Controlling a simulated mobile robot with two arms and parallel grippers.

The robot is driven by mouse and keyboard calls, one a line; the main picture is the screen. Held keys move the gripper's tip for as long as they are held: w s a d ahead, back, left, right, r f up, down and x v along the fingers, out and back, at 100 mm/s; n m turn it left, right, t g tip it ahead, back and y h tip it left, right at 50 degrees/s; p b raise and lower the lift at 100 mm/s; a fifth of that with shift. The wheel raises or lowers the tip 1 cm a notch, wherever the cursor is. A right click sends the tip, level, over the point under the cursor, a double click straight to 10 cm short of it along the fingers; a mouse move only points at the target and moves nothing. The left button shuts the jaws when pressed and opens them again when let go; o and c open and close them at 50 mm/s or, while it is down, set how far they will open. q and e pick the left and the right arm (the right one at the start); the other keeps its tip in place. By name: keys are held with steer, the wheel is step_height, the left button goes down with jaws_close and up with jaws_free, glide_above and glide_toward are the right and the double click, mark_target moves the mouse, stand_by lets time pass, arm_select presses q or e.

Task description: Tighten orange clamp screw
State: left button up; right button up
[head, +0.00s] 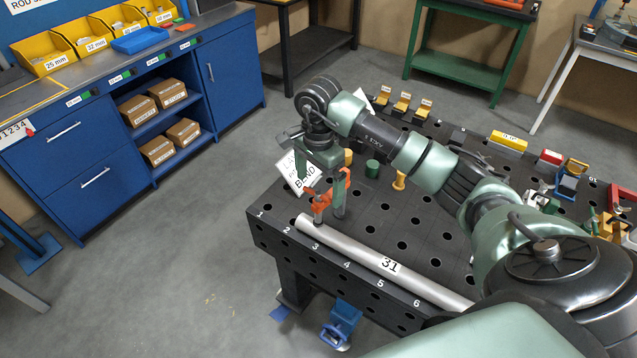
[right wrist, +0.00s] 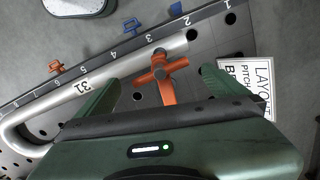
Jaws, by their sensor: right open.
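The orange clamp (head: 335,190) stands at the left end of the black perforated table, over the silver pipe (head: 420,279) labelled 31. In the right wrist view the orange clamp (right wrist: 165,82) shows its cross-shaped top, with the pipe (right wrist: 130,62) running under or beside it. My right gripper (head: 319,186) is above the clamp. Its two green fingers are apart, one on each side of the orange clamp in the right wrist view (right wrist: 163,88); I see no clear contact. Part of the clamp is hidden behind a finger in the head view. My left gripper is not in view.
A white layout card (head: 296,172) lies beside the clamp. More coloured clamps (head: 572,180) crowd the table's right side. A blue clamp (head: 341,322) is low at the front edge.

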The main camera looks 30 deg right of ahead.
steer(key=shift+f, duration=0.95)
steer(key=c, duration=1.2)
steer(key=shift+c, duration=0.2)
